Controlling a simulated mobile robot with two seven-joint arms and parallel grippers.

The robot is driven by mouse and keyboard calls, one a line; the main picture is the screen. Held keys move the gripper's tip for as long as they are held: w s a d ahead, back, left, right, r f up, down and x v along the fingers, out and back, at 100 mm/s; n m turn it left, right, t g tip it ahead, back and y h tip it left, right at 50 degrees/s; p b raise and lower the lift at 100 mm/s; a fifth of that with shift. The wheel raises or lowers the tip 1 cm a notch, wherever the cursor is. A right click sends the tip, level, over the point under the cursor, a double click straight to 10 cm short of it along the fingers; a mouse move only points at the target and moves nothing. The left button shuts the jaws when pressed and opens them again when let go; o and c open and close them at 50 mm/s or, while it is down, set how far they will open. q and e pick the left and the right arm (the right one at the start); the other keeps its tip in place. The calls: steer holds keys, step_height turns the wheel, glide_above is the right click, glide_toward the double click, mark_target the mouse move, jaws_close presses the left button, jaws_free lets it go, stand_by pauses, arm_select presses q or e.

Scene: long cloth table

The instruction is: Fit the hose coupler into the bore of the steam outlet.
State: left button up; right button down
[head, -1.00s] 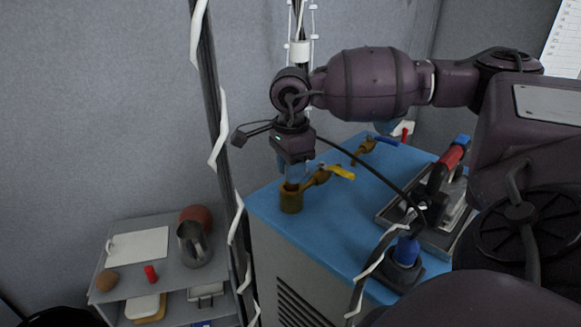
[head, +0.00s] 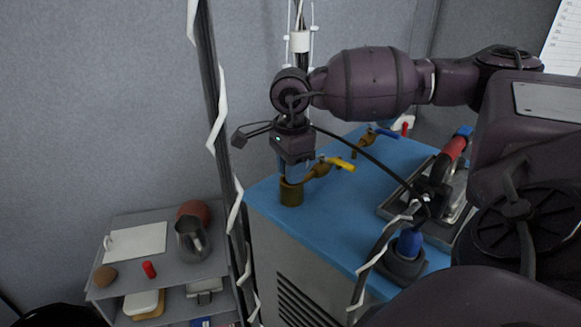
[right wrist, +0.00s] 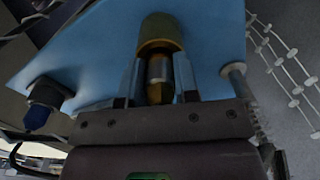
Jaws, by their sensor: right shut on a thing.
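The steam outlet looks to be the brass cup (head: 291,194) at the near left corner of the blue bench top, with a yellow-handled valve beside it. It also shows in the right wrist view (right wrist: 160,32) straight beyond my fingers. My right gripper (head: 292,175) points down just over the cup. It is shut on the hose coupler (right wrist: 159,72), a silver and brass piece lying between the fingers in the right wrist view. The coupler's far end meets the cup's mouth; how deep it sits is hidden. My left gripper is not in view.
A blue-handled valve (head: 365,142) stands further back. A metal tray (head: 400,203) with a red-handled tool and a dark stand with a blue top (head: 407,245) are to the right. A black hose arcs across the bench. A grey shelf (head: 170,262) stands lower left.

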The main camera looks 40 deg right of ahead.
steer(key=shift+f, duration=0.2)
steer(key=c, duration=1.1)
jaws_free()
steer(key=o, duration=0.3)
steer(key=shift+r, duration=0.15)
step_height(320, 180, up, 11)
steer(key=shift+f, duration=0.15)
